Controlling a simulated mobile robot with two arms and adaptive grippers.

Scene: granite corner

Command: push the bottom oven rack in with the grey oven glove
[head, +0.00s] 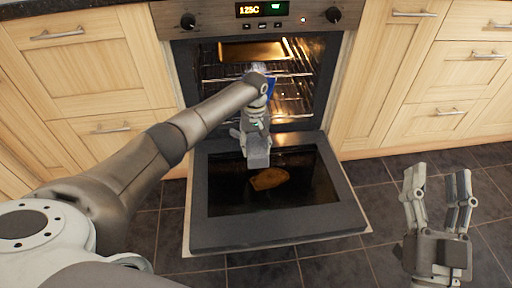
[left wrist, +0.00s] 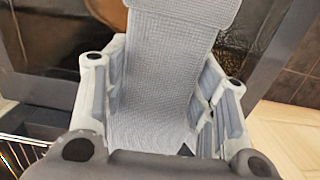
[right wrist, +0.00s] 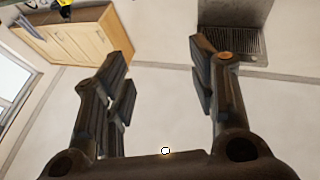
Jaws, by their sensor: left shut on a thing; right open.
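The oven stands open, with its door (head: 278,240) folded down flat. The bottom oven rack (head: 292,103) shows as wire bars inside the lit cavity, partly hidden behind my left arm. My left gripper (head: 255,143) is above the inner part of the door, in front of the cavity, shut on the grey oven glove (head: 259,158). The glove fills the space between the fingers in the left wrist view (left wrist: 165,70). I cannot tell if it touches the rack. My right gripper (head: 440,185) is open and empty, to the right of the door.
A tray (head: 253,51) sits higher in the oven. A brown patch (head: 269,179) shows on the door glass. Wooden cabinets (head: 385,75) flank the oven. The dark tiled floor (head: 330,268) is free around the door. The display reads 125C.

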